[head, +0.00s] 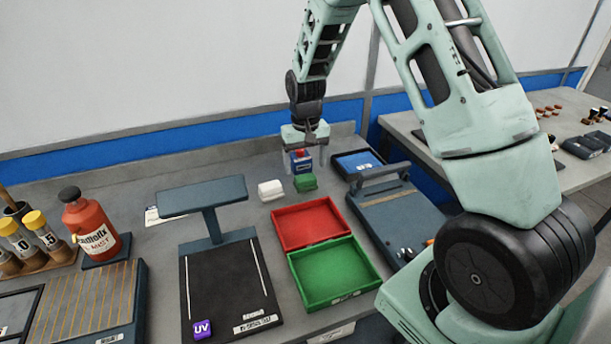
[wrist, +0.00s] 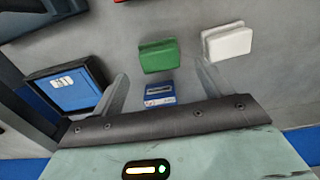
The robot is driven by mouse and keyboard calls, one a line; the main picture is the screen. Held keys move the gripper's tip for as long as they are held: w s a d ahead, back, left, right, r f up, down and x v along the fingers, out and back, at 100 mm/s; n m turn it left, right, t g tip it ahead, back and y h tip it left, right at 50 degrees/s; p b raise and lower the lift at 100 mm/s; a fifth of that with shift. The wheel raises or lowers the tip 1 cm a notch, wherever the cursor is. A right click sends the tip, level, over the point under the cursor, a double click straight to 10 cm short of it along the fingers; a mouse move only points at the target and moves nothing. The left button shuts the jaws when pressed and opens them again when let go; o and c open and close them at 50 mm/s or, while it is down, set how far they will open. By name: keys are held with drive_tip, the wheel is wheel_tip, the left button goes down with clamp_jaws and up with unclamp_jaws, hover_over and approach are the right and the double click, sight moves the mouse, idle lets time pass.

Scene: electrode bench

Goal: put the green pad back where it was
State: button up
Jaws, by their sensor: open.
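The green pad (head: 305,182) lies on the grey bench just in front of my gripper; in the wrist view the green pad (wrist: 158,56) lies beyond the fingertips. My gripper (head: 304,167) points down at the back of the bench, with its fingers apart. In the wrist view my gripper (wrist: 162,72) has a small blue block (wrist: 160,93) between its fingers, with gaps on both sides. In the head view this block (head: 301,160) also shows red on top. A white pad (head: 270,190) lies to the left of the green pad.
A red tray (head: 309,204) and a green tray (head: 332,298) stand in front. A dark tray with a blue insert (head: 345,165) and a blue-grey device with a handle (head: 398,215) stand to the right. A dark stand (head: 203,197) and a red bottle (head: 92,238) are at left.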

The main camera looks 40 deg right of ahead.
sight(306, 177)
wheel_tip(306, 177, up, 6)
drive_tip(key=shift+r, duration=0.2)
idle(0.4)
